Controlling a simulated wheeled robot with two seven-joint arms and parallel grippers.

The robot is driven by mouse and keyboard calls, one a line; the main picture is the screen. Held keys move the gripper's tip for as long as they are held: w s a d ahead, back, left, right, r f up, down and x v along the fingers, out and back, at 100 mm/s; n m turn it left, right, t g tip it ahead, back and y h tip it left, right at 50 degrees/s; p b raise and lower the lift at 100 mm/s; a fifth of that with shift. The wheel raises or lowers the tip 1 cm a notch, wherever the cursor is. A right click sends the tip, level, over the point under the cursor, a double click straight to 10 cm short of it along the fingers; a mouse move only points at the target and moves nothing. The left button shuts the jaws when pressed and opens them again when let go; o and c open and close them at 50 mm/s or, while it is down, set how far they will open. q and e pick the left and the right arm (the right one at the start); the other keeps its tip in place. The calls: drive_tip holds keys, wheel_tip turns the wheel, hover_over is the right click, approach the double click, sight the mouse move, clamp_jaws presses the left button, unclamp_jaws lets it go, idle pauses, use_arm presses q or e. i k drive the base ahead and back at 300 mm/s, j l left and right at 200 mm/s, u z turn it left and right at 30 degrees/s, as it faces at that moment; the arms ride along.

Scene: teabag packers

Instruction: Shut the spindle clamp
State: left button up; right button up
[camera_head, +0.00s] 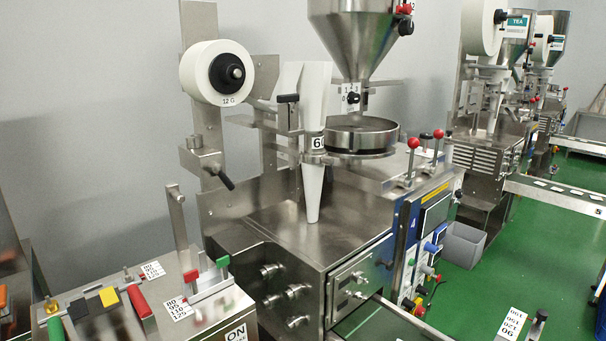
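A white paper roll (205,74) marked "12 G" sits on a spindle high on a steel post (199,25). A black round hub with a knob (229,72) covers the middle of the roll's face. Lower on the post is a metal block with a black-handled lever (222,179) slanting down to the right. I cannot tell for certain which of these is the spindle clamp, or whether it is open or shut. Neither of my grippers is in view.
The teabag machine (305,245) has a steel hopper (362,40), a round pan (361,132) and red-knobbed levers (412,143). A bench (195,325) with coloured handles and number cards stands at front left. A grey bin (463,245) stands on the green floor, clear at right.

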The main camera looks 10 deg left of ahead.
sight(214, 167)
drive_tip(key=i+l, duration=0.1)
drive_tip(key=l, duration=0.15)
drive_tip(key=i+l, duration=0.15)
drive_tip(key=l, duration=0.15)
drive_tip(key=u, duration=1.8)
